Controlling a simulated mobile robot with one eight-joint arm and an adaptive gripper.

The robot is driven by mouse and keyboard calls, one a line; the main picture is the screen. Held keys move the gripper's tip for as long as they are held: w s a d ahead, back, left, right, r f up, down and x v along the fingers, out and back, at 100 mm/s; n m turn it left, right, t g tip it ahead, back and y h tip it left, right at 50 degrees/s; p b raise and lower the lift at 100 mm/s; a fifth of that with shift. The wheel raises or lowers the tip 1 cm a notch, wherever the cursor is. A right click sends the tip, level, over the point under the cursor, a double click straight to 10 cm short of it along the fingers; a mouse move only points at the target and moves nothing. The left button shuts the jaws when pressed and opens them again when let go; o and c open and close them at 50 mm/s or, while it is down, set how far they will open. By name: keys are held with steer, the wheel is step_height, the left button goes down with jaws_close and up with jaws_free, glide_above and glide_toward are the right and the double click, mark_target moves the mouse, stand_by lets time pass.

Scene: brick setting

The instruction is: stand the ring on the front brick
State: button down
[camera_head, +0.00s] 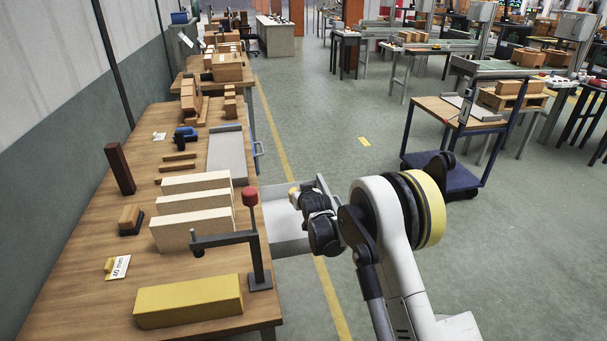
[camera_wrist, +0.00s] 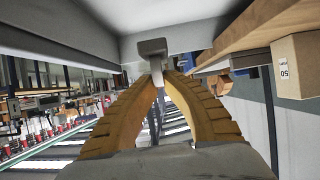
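No ring shows clearly in either view. Three pale bricks stand in a row on the bench; the front one (camera_head: 190,229) is nearest in the head view. A longer yellow brick (camera_head: 188,301) lies nearer, at the bench's front. My gripper (camera_head: 295,196) is off the bench's right edge, at a pulled-out grey drawer (camera_head: 284,237). In the wrist view my two ribbed fingers (camera_wrist: 160,78) close together around a grey handle-like piece (camera_wrist: 152,47) under a grey panel. The drawer's inside is partly hidden by my gripper.
A dark post with a red knob (camera_head: 250,196) stands at the bench edge, its side arm reaching in front of the front pale brick. A dark upright block (camera_head: 119,169), a small block on a black base (camera_head: 130,218) and a "40 mm" card (camera_head: 119,267) stand left.

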steer(key=shift+s+d+r, duration=0.1)
steer(key=shift+d+r, duration=0.1)
steer(key=shift+r, duration=0.2)
steer(key=s+d+r+m+h, duration=0.1)
steer(key=s+d+r, duration=0.3)
steer(key=s+d, duration=0.25)
steer(key=s+d+r+h, duration=0.1)
steer(key=s+d+r, duration=0.2)
steer(key=s+d, duration=0.35)
steer(key=s+d+r, duration=0.1)
steer(key=s+d, duration=0.3)
steer(key=s, duration=0.3)
steer(key=s+d+r+m+h, duration=0.1)
steer(key=s+d+r, duration=0.1)
steer(key=s, duration=0.5)
steer(key=s+d+r+m, duration=0.1)
steer(key=s+d, duration=0.4)
steer(key=s, duration=0.3)
steer(key=shift+d+r+h, duration=0.25)
steer(key=shift+d+h, duration=0.05)
steer(key=shift+d, duration=0.05)
